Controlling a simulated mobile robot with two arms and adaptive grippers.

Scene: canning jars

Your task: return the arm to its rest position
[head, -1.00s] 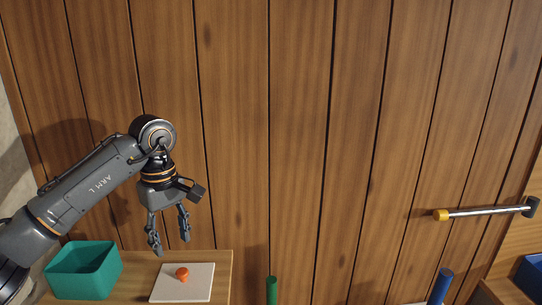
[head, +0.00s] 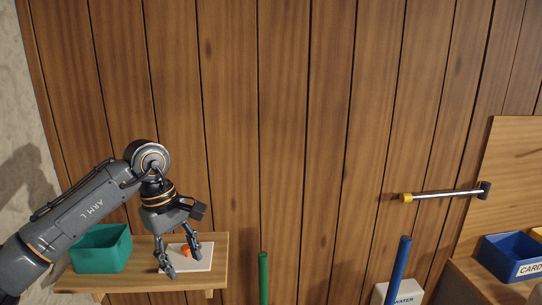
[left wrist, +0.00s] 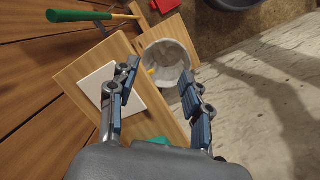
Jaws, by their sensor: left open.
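My left gripper (head: 181,262) is open and empty, pointing down above the wooden shelf. It also shows in the left wrist view (left wrist: 157,90), with its two fingers spread and nothing between them. My left arm reaches in from the left. My right gripper is in neither view.
A teal bin (head: 100,250) stands on the left of the shelf (head: 221,245). A green pole (head: 263,275) and a blue pole (head: 398,270) rise from below. A metal rod (head: 445,194) crosses at right, above a blue bin (head: 510,257). The plank wall's middle is clear.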

